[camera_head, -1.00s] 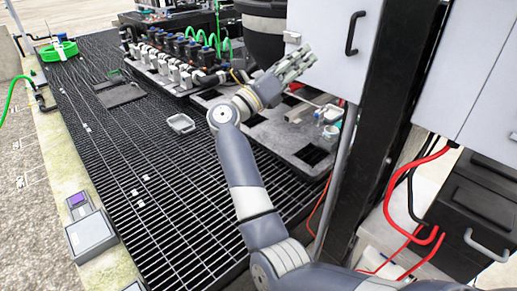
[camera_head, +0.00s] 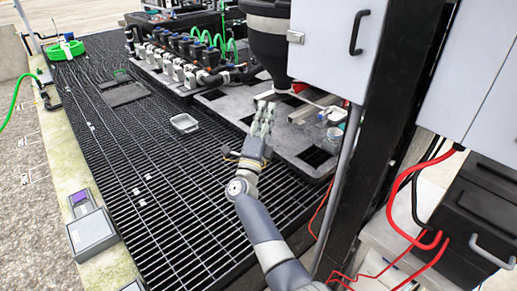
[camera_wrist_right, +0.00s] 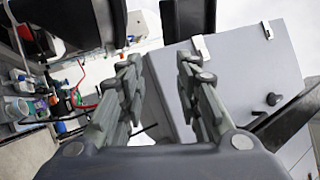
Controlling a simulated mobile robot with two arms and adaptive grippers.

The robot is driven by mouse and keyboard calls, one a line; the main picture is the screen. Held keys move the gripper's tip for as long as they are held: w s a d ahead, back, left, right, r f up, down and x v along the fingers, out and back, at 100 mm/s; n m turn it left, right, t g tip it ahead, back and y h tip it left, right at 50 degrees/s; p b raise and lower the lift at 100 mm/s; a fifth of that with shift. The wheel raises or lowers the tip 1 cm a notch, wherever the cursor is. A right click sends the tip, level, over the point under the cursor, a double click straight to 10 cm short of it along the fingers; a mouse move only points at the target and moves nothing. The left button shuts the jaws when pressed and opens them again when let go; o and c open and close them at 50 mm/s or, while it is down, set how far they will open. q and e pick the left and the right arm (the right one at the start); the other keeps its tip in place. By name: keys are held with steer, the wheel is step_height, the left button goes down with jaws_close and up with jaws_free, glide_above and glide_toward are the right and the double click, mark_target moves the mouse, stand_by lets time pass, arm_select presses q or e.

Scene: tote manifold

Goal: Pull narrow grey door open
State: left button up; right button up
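A grey cabinet door (camera_head: 325,45) with a black bar handle (camera_head: 357,33) hangs at the upper middle of the head view. It looks shut, and its top is cut off. A latch (camera_head: 295,37) is on its left edge. A grey cabinet (camera_wrist_right: 240,75) with a dark knob-like part (camera_wrist_right: 272,98) shows beyond the right finger. My left gripper is not in view.
A dark post (camera_head: 385,120) stands right of the door, with another grey panel (camera_head: 475,70) beyond. A black funnel-shaped vessel (camera_head: 266,45) is left of the door. Red cables (camera_head: 397,200) hang at the right. The black grating (camera_head: 160,190) is mostly clear.

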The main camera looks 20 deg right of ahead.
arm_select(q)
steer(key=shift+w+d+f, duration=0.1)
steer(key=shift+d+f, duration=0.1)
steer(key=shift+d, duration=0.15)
arm_select(e)
step_height(320, 180, down, 12)
steer(key=a+n+t+y, duration=0.1)
steer(key=a+n+y, duration=0.1)
steer(key=n+y, duration=0.3)
steer(key=shift+w+a+r+n, duration=0.15)
steer(key=shift+a+r+n, duration=0.15)
steer(key=shift+n, duration=0.9)
